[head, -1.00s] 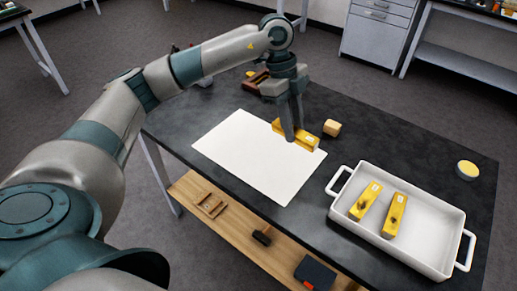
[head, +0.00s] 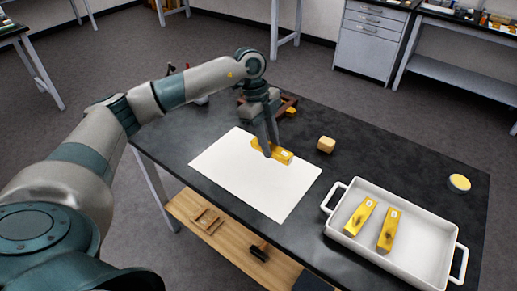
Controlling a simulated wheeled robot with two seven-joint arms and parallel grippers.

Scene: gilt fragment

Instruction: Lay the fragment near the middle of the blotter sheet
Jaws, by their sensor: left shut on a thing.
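The gilt fragment (head: 283,157) is a yellow bar with a small white label. My left gripper (head: 270,148) is shut on it, with the fingers across its middle. The fragment is over the far part of the white blotter sheet (head: 248,185), near its back edge. I cannot tell whether it touches the sheet. The sheet lies flat on the dark table. Two similar yellow bars with dark marks, one on the left (head: 359,217) and one on the right (head: 388,230), lie in a white tray. My right gripper is not in view.
The white handled tray (head: 420,262) stands at the right of the table (head: 410,165). A small tan block (head: 326,145) is just beyond the sheet, and a round yellow-topped container (head: 459,183) is at the far right. Brown wooden pieces (head: 288,104) lie behind my gripper.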

